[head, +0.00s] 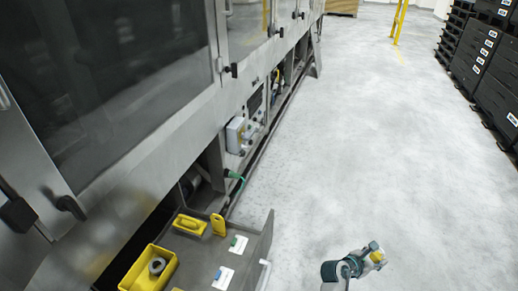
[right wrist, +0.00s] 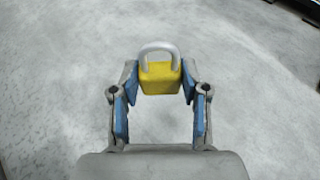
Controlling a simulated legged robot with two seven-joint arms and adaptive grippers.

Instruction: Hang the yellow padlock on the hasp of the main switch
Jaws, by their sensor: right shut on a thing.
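My right gripper (head: 374,257) is over the open floor at the lower right of the head view. It is shut on the yellow padlock (head: 378,257). In the right wrist view the padlock (right wrist: 161,78) sits between the blue-padded fingertips (right wrist: 160,85), its grey shackle pointing up and away from the palm. A pale grey box (head: 236,134) on the machine's side looks like the main switch; its hasp is too small to make out. The gripper is well apart from it, to the right and nearer. My left gripper is not in view.
A grey tray (head: 254,246) at the bottom holds a yellow bin (head: 134,275), yellow pieces (head: 189,224) and white cards. The steel washer (head: 165,135) fills the left side. Black crates (head: 490,75) stand at the far right. The floor (head: 350,140) between is clear.

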